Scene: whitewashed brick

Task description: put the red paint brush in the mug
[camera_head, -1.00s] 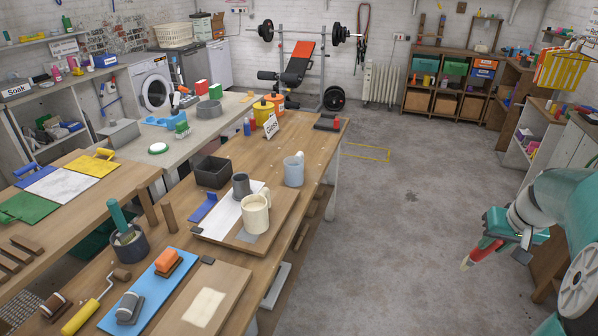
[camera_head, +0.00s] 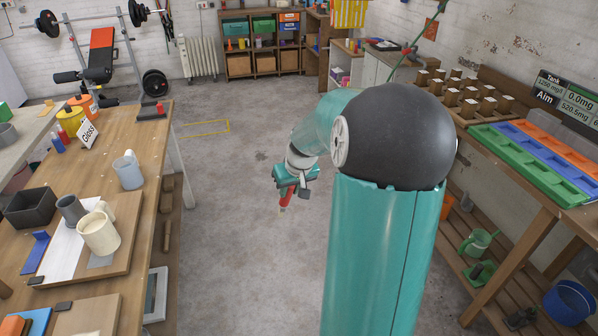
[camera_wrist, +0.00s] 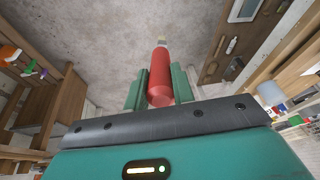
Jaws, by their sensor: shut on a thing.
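My gripper (camera_head: 290,188) hangs over the open floor, right of the wooden table. It is shut on the red paint brush (camera_head: 286,201), whose pale tip points down. In the wrist view the red brush (camera_wrist: 159,80) lies between the two green fingers. A cream mug (camera_head: 99,234) with a handle stands upright on a board on the table. A grey cup (camera_head: 71,210) is beside it, and a light blue mug (camera_head: 128,173) stands farther back. The brush is well apart from all of them.
The wooden table (camera_head: 140,136) also holds a black box (camera_head: 33,207) and a Gloss sign (camera_head: 88,136). A bench with coloured trays (camera_head: 530,171) is at the right. Grey floor (camera_head: 235,240) lies clear between them. My arm covers the middle right.

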